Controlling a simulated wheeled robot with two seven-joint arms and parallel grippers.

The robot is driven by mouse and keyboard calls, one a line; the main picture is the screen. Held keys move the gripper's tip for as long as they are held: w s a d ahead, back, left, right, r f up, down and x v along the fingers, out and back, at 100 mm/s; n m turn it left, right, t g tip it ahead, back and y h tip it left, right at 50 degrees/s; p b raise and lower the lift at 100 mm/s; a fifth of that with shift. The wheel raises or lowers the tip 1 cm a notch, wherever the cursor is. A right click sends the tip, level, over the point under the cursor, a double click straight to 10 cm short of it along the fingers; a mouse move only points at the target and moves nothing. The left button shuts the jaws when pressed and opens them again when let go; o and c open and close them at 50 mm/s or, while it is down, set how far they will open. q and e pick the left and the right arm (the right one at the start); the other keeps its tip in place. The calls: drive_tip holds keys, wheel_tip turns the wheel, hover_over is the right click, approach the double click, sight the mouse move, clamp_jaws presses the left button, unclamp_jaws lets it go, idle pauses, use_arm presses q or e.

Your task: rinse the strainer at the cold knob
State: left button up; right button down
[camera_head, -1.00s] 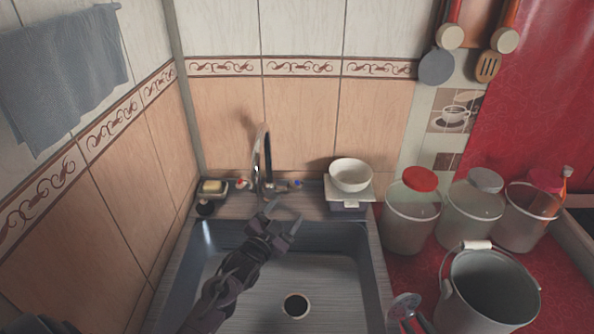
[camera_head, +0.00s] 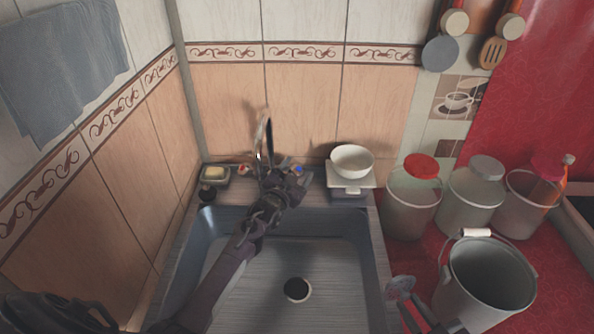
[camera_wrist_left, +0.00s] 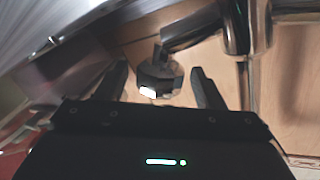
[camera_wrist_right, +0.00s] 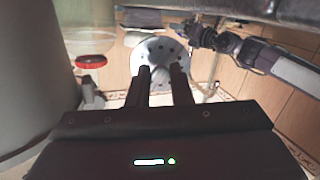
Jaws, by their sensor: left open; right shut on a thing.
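The steel faucet (camera_head: 262,150) stands at the back of the sink. The blue-marked knob (camera_head: 298,169) is right of it, and the red-marked knob (camera_head: 243,169) is left. My left gripper (camera_head: 286,174) is open at the blue-marked knob. In the left wrist view the dark knob (camera_wrist_left: 160,78) lies between the spread fingers, with no clear contact on either side. My right gripper (camera_wrist_right: 160,82) is shut on the strainer (camera_wrist_right: 157,52), a round grey perforated disc. The strainer (camera_head: 402,285) also shows low in the head view, right of the sink; its grip is hidden by the fingers.
The sink basin (camera_head: 330,255) is empty around its drain. A soap dish (camera_head: 214,174) sits at the back left. A white bowl (camera_head: 352,160) stands on a stack at the back right. A bucket (camera_head: 490,275) and several lidded containers crowd the red counter on the right.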

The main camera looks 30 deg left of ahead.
use_arm(q)
drive_tip(key=shift+w, duration=0.2)
drive_tip(key=shift+c, duration=0.2)
drive_tip(key=c, duration=0.9)
drive_tip(key=shift+a+r+m+g+h+p, duration=0.2)
drive_tip(key=shift+m+g+h+p, duration=0.15)
drive_tip(key=shift+m+h, duration=0.45)
drive_tip(key=shift+c, duration=0.2)
drive_tip(key=shift+f+m+g+h, duration=0.15)
drive_tip(key=shift+m+g+h, duration=0.35)
drive_tip(key=shift+h, duration=0.5)
drive_tip(key=shift+d+g+h, duration=0.15)
drive_tip(key=shift+g+h, duration=0.1)
drive_tip(key=shift+h, duration=0.15)
drive_tip(key=o, duration=1)
